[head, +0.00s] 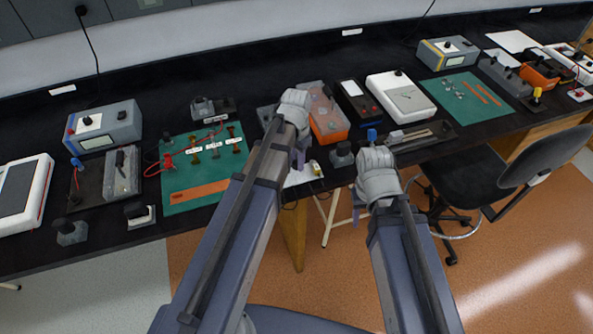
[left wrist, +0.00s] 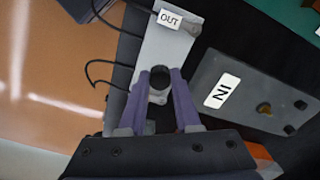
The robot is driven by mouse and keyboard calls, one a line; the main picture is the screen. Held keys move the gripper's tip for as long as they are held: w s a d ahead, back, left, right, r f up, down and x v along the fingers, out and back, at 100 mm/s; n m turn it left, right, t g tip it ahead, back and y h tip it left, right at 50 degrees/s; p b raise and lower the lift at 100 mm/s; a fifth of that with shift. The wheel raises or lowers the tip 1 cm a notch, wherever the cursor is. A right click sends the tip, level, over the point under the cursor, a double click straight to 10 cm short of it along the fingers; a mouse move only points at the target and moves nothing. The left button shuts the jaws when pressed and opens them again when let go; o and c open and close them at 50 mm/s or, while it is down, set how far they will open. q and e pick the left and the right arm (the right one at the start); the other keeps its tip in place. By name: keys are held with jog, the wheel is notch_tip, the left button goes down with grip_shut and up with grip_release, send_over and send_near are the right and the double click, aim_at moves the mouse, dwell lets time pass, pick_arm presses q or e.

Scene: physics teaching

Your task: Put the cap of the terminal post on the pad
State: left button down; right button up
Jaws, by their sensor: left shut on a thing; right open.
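My left gripper (left wrist: 160,76) has its two purple fingers closed on a dark round cap (left wrist: 160,72) in the left wrist view. A grey piece shows between the fingers just below the cap, over a pale plate (left wrist: 168,45) with an OUT label. I cannot tell whether the cap touches anything under it. In the head view the left gripper (head: 298,158) is at the table's front edge, above a white surface (head: 300,178), and its arm hides the cap. I cannot tell which surface is the pad. My right gripper (head: 358,204) is open, beyond the table's front edge.
A dark box with an IN label (left wrist: 250,92) lies beside the plate. Black cables (left wrist: 98,72) run off the plate's edge side. In the head view an orange box (head: 330,125) and a grey knobbed block (head: 342,155) stand close. A chair (head: 480,170) is at the right.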

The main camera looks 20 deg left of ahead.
aim_at(296, 162)
pick_arm(q)
notch_tip(296, 162, down, 4)
jog(key=b, duration=0.3)
jog(key=shift+r, duration=0.25)
jog(key=c, duration=1.1)
grip_release()
jog(key=shift+f, duration=0.2)
jog(key=o, duration=0.5)
jog(key=shift+r, duration=0.1)
notch_tip(296, 162, up, 12)
jog(key=p, duration=1.2)
jog(key=shift+r, duration=0.15)
jog(key=s+d+n+y, duration=0.1)
jog(key=s+d+n, duration=0.1)
jog(key=s+d, duration=0.8)
jog(key=s, duration=0.4)
jog(key=shift+s+d, duration=0.15)
jog(key=shift+d, duration=0.1)
